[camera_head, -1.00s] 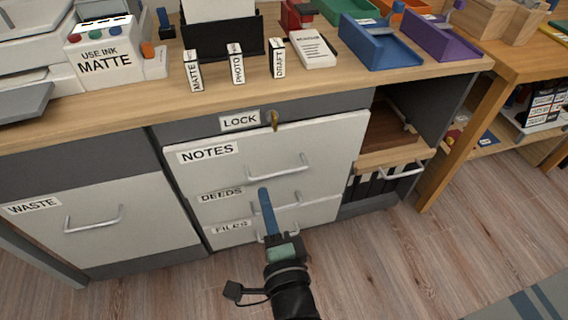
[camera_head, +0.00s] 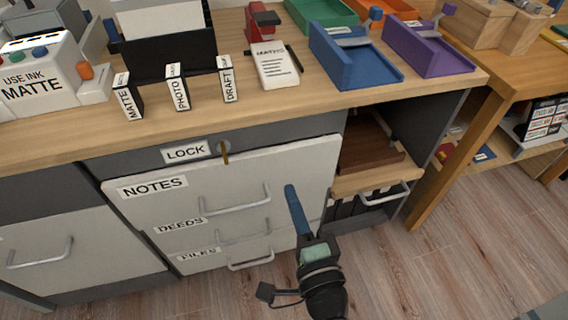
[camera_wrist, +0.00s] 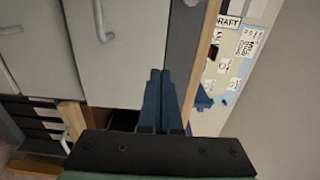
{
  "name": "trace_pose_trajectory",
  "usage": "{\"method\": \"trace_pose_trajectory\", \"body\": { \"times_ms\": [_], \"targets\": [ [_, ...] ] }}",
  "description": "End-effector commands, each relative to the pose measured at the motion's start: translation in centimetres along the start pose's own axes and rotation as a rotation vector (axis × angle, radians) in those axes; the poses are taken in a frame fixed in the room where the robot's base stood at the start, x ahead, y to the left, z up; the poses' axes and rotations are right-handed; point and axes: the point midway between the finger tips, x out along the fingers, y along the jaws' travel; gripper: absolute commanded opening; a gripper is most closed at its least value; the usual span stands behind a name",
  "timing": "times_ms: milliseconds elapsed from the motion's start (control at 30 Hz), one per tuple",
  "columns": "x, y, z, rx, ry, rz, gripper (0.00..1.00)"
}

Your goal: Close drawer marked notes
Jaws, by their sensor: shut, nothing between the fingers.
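The NOTES drawer (camera_head: 235,190) is the top white front under the grey lock panel, with a bar handle (camera_head: 236,203). It stands out a little from the panel, and its lower edge partly covers the DEEDS label (camera_head: 180,227). How far out it is, I cannot tell exactly. My gripper (camera_head: 290,188) is shut and empty, its blue fingers in front of the right part of the NOTES front, right of the handle. Contact is not clear. In the wrist view, the fingers (camera_wrist: 161,74) point along a white drawer front (camera_wrist: 125,45) towards the grey panel and desk edge.
The FILES drawer (camera_head: 200,254) is lowest. A key (camera_head: 225,152) sticks out of the LOCK panel. An open shelf bay (camera_head: 370,150) with a handled pull-out lies to the right. The desktop holds small boxes, a notepad and trays. Wooden floor (camera_head: 440,250) is free at right.

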Motion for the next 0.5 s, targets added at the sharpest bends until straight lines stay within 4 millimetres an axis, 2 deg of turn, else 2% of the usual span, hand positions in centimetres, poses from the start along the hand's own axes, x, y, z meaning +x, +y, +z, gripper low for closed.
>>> {"method": "trace_pose_trajectory", "body": {
  "times_ms": [33,200,333,500],
  "targets": [
    [1.2,-0.1,0.0,-0.003,-0.002,-0.003,0.00],
    [4.4,-0.1,0.0,-0.002,-0.002,-0.002,0.00],
    [6.2,0.0,0.0,-0.001,-0.001,-0.001,0.00],
    [7.5,0.0,0.0,0.000,0.000,0.000,0.00]
  ]
}}
